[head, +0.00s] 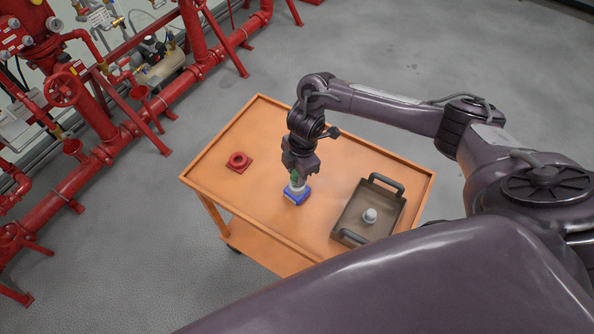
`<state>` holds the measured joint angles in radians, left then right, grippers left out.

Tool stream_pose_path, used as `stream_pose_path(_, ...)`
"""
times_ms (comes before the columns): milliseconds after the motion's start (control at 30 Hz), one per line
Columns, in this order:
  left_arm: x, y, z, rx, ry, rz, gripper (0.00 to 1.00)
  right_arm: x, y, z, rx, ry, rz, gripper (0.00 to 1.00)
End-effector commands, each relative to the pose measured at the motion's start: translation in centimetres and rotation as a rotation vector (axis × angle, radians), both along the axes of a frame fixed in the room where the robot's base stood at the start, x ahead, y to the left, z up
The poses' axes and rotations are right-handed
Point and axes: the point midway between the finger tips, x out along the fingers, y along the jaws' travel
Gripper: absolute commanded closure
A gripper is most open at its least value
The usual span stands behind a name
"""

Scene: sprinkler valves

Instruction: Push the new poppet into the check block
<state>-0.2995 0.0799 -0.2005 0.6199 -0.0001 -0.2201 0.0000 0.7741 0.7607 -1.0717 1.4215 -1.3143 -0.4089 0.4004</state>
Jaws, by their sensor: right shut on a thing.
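My right gripper (297,174) points down over the middle of the orange cart top. It is shut on a small green piece (295,178), which looks like the new poppet and is mostly hidden by the fingers. Directly below is a white round part (299,187) on a blue square base (295,198), which looks like the check block, upright on the cart. The green piece and the white part appear to meet; how deep the piece sits I cannot tell. My left gripper is not in view.
The orange cart (215,184) carries a red square part with a ring (238,161) at left. A brown tray (352,212) with two dark handles stands at right, holding a pale grey capped part (370,215). Red pipework (160,100) runs along the wall behind. The cart's far middle is clear.

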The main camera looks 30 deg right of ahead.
Motion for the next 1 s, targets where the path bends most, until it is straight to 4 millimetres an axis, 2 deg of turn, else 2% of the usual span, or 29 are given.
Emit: stream_pose_path(1000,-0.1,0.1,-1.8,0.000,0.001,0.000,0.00,0.0,0.0,-2.7,0.000,0.000,0.000,0.87)
